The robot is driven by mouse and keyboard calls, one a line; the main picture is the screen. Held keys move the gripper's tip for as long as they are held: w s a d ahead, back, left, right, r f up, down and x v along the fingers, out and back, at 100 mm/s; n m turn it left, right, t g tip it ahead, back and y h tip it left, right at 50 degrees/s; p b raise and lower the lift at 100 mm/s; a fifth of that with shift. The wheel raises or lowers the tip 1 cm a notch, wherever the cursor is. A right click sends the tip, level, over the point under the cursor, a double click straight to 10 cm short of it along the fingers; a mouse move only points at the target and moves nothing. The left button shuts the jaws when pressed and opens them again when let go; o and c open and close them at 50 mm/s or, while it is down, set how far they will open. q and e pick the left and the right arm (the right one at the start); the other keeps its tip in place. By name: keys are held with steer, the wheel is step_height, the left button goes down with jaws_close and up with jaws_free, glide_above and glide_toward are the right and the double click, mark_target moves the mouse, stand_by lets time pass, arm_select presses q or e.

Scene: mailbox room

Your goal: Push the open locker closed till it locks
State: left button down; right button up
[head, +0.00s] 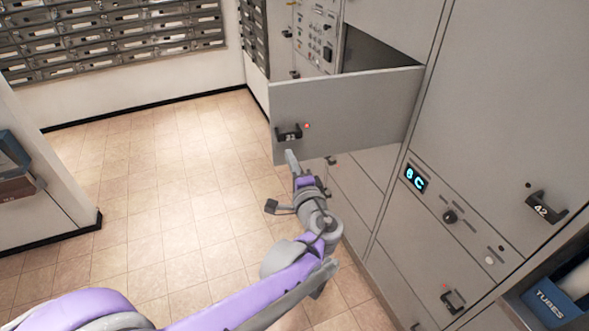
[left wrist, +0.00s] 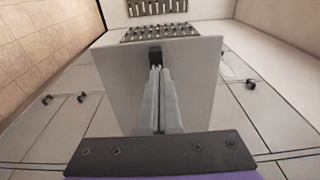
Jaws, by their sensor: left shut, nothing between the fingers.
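The open locker door (head: 350,108) is a grey panel with a dark handle marked 32 (head: 289,133) and a small red light. It stands out from the locker bank, hinged on its right side, with a dark opening behind it. My left gripper (head: 291,158) is shut and empty, its fingertips just below the handle in the head view. In the left wrist view the shut fingers (left wrist: 160,75) point at the door (left wrist: 195,75), close to the dark handle (left wrist: 155,55). I cannot tell whether they touch. My right gripper is not in view.
Closed lockers fill the right side, one with handle 42 (head: 543,208) and a lit display (head: 415,178). A blue box (head: 550,300) labelled TUBES is at the lower right. Small mailboxes (head: 110,35) line the back wall. The tiled floor (head: 150,180) to the left is clear.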

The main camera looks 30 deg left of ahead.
mark_target(281, 137)
arm_select(q)
steer(key=x, duration=0.6)
steer(key=shift+w+a, duration=0.25)
steer(key=shift+w, duration=0.05)
steer(key=shift+p, duration=0.3)
